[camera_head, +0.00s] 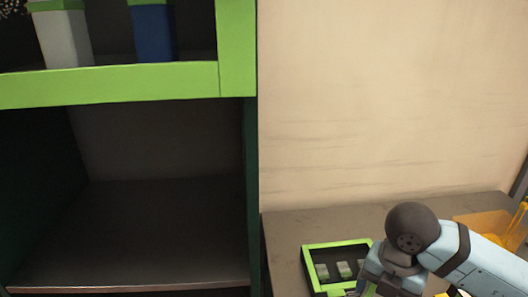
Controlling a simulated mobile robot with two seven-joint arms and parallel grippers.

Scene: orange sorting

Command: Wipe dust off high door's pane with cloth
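The high door's green frame (110,85) shows at the upper left, cut off by the top and left edges of the view. Through its pane (107,35) I see a white item and a blue item behind it. A patch of pale specks (11,6) that looks like dust is at the top left corner. My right arm comes in from the lower right. Its gripper (383,287) points down at the bottom edge, far from the pane; its fingers are not clear. I cannot make out a cloth. My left gripper is out of view.
Below the door is an open, empty dark compartment (150,225). A green-rimmed tray (308,262) with several small pieces lies on the counter (283,240), right beside my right gripper. An orange translucent container (480,222) stands at the right. The beige wall (390,95) is bare.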

